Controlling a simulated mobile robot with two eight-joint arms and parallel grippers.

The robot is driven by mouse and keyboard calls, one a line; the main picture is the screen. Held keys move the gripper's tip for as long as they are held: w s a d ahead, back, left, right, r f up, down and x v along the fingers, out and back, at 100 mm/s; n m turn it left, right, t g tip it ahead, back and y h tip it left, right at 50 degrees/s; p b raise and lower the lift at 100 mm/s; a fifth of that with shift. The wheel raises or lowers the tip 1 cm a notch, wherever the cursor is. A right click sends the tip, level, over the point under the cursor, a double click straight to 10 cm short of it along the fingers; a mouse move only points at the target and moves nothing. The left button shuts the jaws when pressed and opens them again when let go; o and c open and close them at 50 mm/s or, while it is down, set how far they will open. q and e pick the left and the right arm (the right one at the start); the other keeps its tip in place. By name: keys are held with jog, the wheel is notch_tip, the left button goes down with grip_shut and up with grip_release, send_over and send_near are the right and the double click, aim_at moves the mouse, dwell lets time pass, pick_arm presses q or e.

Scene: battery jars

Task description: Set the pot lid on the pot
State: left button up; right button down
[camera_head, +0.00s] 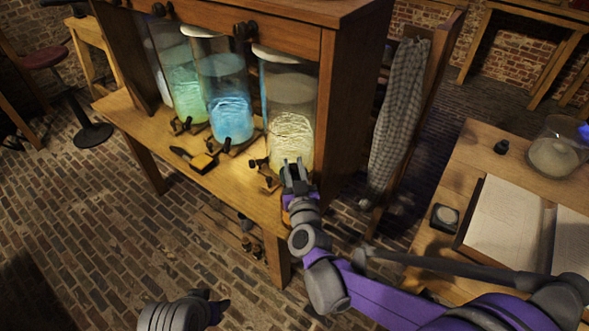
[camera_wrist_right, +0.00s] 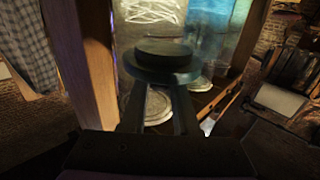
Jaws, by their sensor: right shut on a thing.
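My right gripper (camera_head: 292,168) is at the front edge of the cabinet shelf, in front of the jar with pale coils. In the right wrist view its fingers (camera_wrist_right: 163,84) are shut on a dark, round, stepped disc (camera_wrist_right: 164,52), which looks like the pot lid. The disc is hard to make out in the head view. I cannot clearly identify the pot; in the wrist view, round pale rims (camera_wrist_right: 157,106) show below the disc, partly hidden by the fingers. My left arm's end (camera_head: 185,312) shows at the bottom edge of the head view; its fingers are unclear.
Glass jars stand in the wooden cabinet: green (camera_head: 184,85), blue (camera_head: 226,98) and pale (camera_head: 291,108). A yellow-and-black tool (camera_head: 197,160) lies on the shelf. A checkered cloth (camera_head: 398,115) hangs at the cabinet's right. A table with an open book (camera_head: 508,228) and glass vessel (camera_head: 553,155) stands right.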

jog(key=shift+f+b, duration=1.6)
jog(key=shift+f, duration=0.9)
jog(key=shift+f+b, duration=0.65)
jog(key=shift+b, duration=0.05)
jog(key=c, duration=0.9)
grip_release()
jog(key=shift+s, duration=0.15)
jog(key=s, duration=0.3)
jog(key=s+d, duration=0.1)
jog(key=s, duration=0.6)
jog(key=shift+s+d, duration=0.35)
jog(key=shift+r, duration=0.1)
